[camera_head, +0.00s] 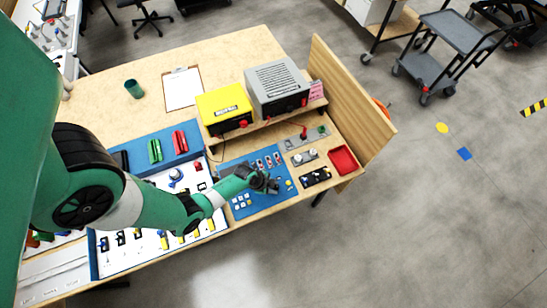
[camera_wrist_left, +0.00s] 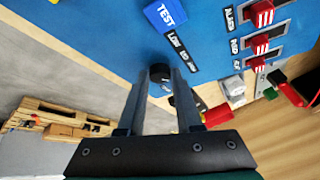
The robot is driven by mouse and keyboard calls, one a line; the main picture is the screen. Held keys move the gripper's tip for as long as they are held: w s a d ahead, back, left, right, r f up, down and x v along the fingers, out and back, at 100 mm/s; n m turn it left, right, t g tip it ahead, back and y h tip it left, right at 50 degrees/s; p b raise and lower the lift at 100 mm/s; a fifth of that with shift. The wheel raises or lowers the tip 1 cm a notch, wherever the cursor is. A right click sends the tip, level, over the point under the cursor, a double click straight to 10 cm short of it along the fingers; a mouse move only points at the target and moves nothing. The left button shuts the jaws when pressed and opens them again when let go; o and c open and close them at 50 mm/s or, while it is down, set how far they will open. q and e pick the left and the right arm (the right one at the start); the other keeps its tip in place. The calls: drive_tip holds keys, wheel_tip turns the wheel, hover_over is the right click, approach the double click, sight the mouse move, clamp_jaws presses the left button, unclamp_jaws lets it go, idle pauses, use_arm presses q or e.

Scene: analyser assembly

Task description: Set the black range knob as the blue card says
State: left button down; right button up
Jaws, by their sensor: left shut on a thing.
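The black range knob (camera_wrist_left: 160,73) shows in the left wrist view between the fingertips of my left gripper (camera_wrist_left: 159,80), on a blue panel (camera_wrist_left: 90,25). The gripper is shut on it. Black labels, which seem to read LOW, MID and HI, lie beside the knob. A blue piece marked TEST (camera_wrist_left: 165,14) is above it; I cannot tell if this is the blue card. In the head view my left gripper (camera_head: 270,186) is over the blue panel (camera_head: 229,181) and hides the knob. My right gripper is not in view.
Red-and-white switches (camera_wrist_left: 262,15) and a white knob (camera_wrist_left: 232,87) are right of my fingers in the wrist view. In the head view, a yellow box (camera_head: 222,101) and a grey box (camera_head: 279,84) stand on a shelf behind. A red tray (camera_head: 343,159) is at right.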

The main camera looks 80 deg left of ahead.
use_arm(q)
drive_tip(key=n, duration=0.1)
drive_tip(key=n+y, duration=0.1)
drive_tip(key=n, duration=0.1)
drive_tip(key=shift+d+y, duration=0.25)
drive_tip(key=shift+y, duration=0.05)
drive_tip(key=shift+d+f+n+y, duration=0.15)
drive_tip(key=shift+n+y, duration=0.25)
drive_tip(key=shift+n, duration=0.6)
drive_tip(key=n+y+b, duration=0.1)
drive_tip(key=n+b, duration=0.1)
drive_tip(key=n, duration=0.1)
drive_tip(key=shift+d+f+y+b, duration=0.1)
drive_tip(key=shift+f+y+b, duration=0.05)
drive_tip(key=shift+y+b, duration=0.2)
drive_tip(key=shift+n+g+y+b, duration=0.4)
drive_tip(key=shift+n+y+b, duration=0.25)
drive_tip(key=shift+n+b, duration=0.75)
drive_tip(key=shift+d+n, duration=0.1)
drive_tip(key=shift+n, duration=0.3)
drive_tip(key=c, duration=0.6)
unclamp_jaws()
